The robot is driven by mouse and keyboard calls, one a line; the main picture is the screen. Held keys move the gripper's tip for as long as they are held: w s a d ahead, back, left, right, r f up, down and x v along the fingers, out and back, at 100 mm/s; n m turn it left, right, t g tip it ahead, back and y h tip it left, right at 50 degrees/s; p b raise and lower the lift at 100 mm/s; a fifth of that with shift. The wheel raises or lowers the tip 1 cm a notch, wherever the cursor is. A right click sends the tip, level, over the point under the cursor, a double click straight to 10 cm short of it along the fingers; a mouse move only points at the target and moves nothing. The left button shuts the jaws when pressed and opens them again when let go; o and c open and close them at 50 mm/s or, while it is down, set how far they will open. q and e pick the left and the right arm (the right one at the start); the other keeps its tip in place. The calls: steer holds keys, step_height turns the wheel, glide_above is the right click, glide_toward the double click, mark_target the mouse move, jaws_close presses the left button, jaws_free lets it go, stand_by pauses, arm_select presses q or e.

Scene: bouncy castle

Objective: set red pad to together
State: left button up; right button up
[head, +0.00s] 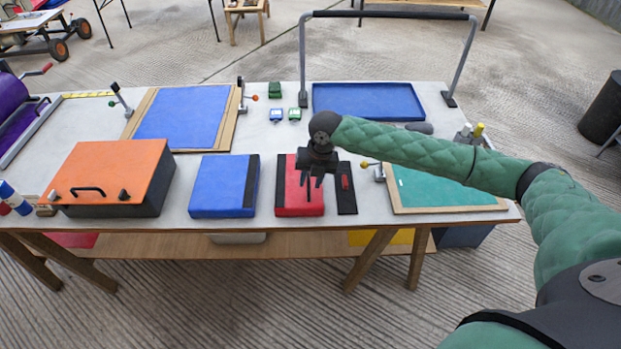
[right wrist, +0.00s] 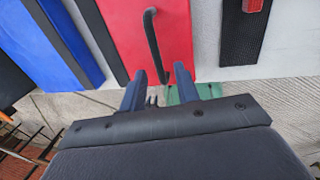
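The red pad (head: 285,200) lies near the front edge of the table, right of the blue pad (head: 216,185). In the right wrist view the red pad (right wrist: 125,25) carries a black bar handle (right wrist: 152,40). A black strip (head: 346,206) with a small red block (head: 345,182) lies right of the pad; a gap separates them in the wrist view. My right gripper (head: 311,184) is over the pad's right part, pointing down. In the wrist view its fingers (right wrist: 158,74) are apart, with the handle's near end between them; contact is unclear. My left gripper is out of view.
An orange-lidded box (head: 110,170) stands at the left. A green board (head: 450,193) lies at the right, a blue tray (head: 368,100) and a blue board (head: 185,112) behind. A tall grey frame (head: 303,55) rises at the back. Bare table shows between the pads.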

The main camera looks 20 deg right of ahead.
mark_target(289, 194)
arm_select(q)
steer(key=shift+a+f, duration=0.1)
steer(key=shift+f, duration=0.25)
arm_select(e)
steer(key=shift+f, duration=0.4)
steer(key=shift+c, duration=0.4)
